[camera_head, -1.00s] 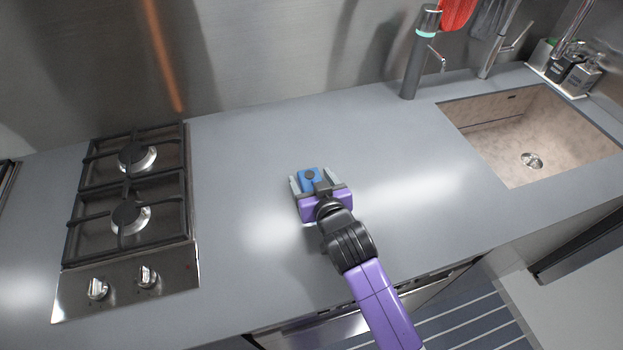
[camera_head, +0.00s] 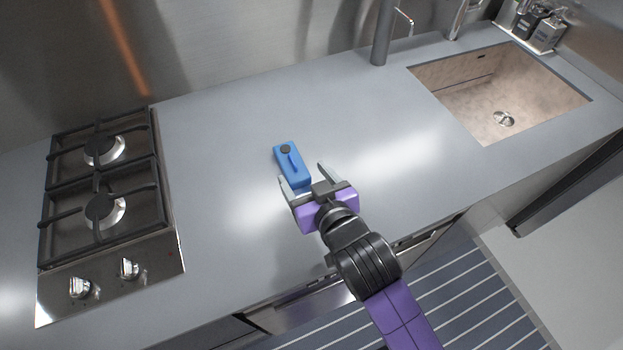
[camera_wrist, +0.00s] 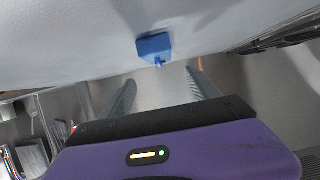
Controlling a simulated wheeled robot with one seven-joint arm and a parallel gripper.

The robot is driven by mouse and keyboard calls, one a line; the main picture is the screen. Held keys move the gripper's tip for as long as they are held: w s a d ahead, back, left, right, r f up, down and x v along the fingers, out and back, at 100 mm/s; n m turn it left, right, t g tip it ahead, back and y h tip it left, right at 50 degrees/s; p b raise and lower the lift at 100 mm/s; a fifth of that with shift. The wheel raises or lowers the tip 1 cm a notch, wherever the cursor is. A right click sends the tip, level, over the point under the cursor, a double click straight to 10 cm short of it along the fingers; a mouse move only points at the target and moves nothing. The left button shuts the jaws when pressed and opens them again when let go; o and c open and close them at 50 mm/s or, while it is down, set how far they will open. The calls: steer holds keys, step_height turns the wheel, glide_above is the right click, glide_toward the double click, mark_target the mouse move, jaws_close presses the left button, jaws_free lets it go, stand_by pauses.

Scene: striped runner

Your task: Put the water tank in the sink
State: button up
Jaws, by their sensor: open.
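The water tank (camera_head: 291,163) is a small blue box with a dark round cap and a blue handle on top. It lies on the grey counter between the stove and the sink. My gripper (camera_head: 309,175) is open and empty, at the counter's front side, just short of the tank. In the wrist view the tank (camera_wrist: 154,46) shows beyond my open fingers (camera_wrist: 163,88), apart from them. The sink (camera_head: 449,88) is a beige sunken basin with a round drain, at the right end of the counter. It looks empty.
A gas stove (camera_head: 103,190) with two burners and knobs is at the left. A dark tap-like column (camera_head: 382,35) stands at the back, left of the sink. Soap bottles (camera_head: 540,28) stand behind the sink. The counter (camera_head: 350,125) between tank and sink is clear.

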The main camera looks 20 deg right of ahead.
steer(key=shift+s+r, duration=0.1)
steer(key=shift+s, duration=0.05)
steer(key=s+f, duration=0.1)
steer(key=s, duration=0.1)
steer(key=s+f, duration=0.1)
steer(key=s, duration=0.3)
steer(key=shift+s+d+f, duration=0.3)
steer(key=shift+d+f, duration=0.05)
steer(key=shift+f, duration=0.05)
steer(key=s, duration=0.3)
steer(key=s+d, duration=0.1)
steer(key=s, duration=0.6)
steer(key=shift+d+f, duration=0.25)
steer(key=d+v, duration=0.2)
steer(key=v, duration=0.7)
steer(key=shift+s+f+t, duration=0.3)
steer(key=shift+s+t, duration=0.1)
steer(key=shift+o, duration=0.4)
steer(key=s+d+r, duration=0.1)
steer(key=s+r, duration=0.3)
steer(key=s, duration=0.2)
steer(key=shift+d, duration=0.25)
